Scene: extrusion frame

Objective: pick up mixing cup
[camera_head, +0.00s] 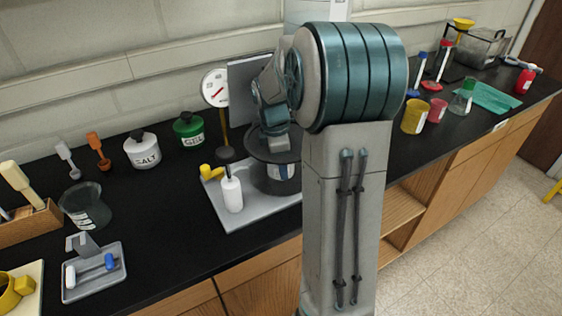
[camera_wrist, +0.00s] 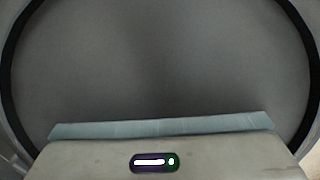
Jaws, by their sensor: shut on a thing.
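The mixing cup, which I take to be the dark grey round vessel with a pale label (camera_head: 268,181), is at the grey tray (camera_head: 245,217) in the head view. My gripper (camera_head: 279,147) reaches down to its wide dark rim and is shut on it. My arm column hides the cup's right side, and the fingertips are hard to make out. I cannot tell whether the cup rests on the tray or is just above it. In the wrist view, a smooth grey round surface with a black rim, apparently the cup's interior (camera_wrist: 160,70), fills the picture.
A white bottle (camera_head: 232,192) and yellow pieces (camera_head: 210,172) stand close left of the cup. A dial gauge (camera_head: 215,87) and a grey panel (camera_head: 245,85) stand behind. Salt (camera_head: 142,150) and gel (camera_head: 188,130) jars are farther left. Some black bench top is clear at front left.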

